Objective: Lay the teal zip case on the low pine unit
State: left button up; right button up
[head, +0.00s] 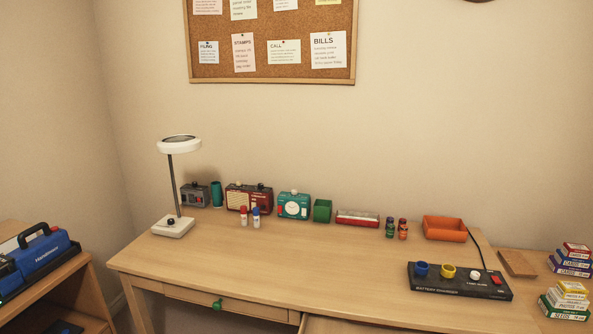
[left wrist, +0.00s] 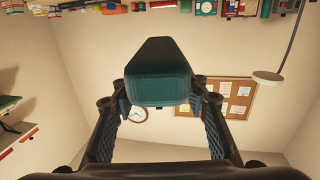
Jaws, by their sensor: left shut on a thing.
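The teal zip case (left wrist: 158,75) is dark teal and tapers toward its far end. It is between the fingers of my left gripper (left wrist: 160,103) in the left wrist view, and the gripper is shut on it. It is held in the air, with no surface touching it in view. Neither gripper nor the case shows in the head view. A low light-wood unit (head: 62,282) stands at the left edge of the head view, partly cut off; I cannot tell for certain that it is the pine unit.
A blue tool case (head: 40,262) occupies the visible top of the left unit. The desk (head: 270,265) carries a lamp (head: 173,225), a black charging station (head: 459,281) and an orange tray (head: 445,229). Its front middle is clear. Small boxes (head: 567,300) are stacked at right.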

pick_arm(q)
jog(key=s+a+n+y, duration=0.2)
jog(key=a+y, duration=0.1)
jog(key=a, duration=0.2)
jog(key=s+a+n+t+y, duration=0.1)
jog(key=s+a+n+y, duration=0.1)
jog(key=a+y, duration=0.2)
jog(key=shift+a+r+n+t, duration=0.15)
jog(key=shift+a+n+t, duration=0.2)
jog(key=shift+a, duration=0.55)
jog(key=w+d+r+m+g+h, duration=0.1)
jog(key=d+m+h, duration=0.1)
jog(key=d+h, duration=0.1)
jog(key=w+d+r+m+g+h, duration=0.1)
jog(key=w+d+m+h, duration=0.1)
jog(key=d+m+h, duration=0.1)
jog(key=w+d+r+m+g+h, duration=0.1)
jog(key=w+d+m+g+h, duration=0.1)
jog(key=d+h, duration=0.2)
jog(key=shift+d+m+h, duration=0.1)
jog(key=shift+m+h, duration=0.15)
jog(key=shift+h, duration=0.05)
jog(key=w+d+r+m+g+h, duration=0.2)
jog(key=w+d+m+g+h, duration=0.1)
jog(key=d+m+g+h, duration=0.2)
jog(key=shift+d+g, duration=0.45)
jog(key=shift+d, duration=0.45)
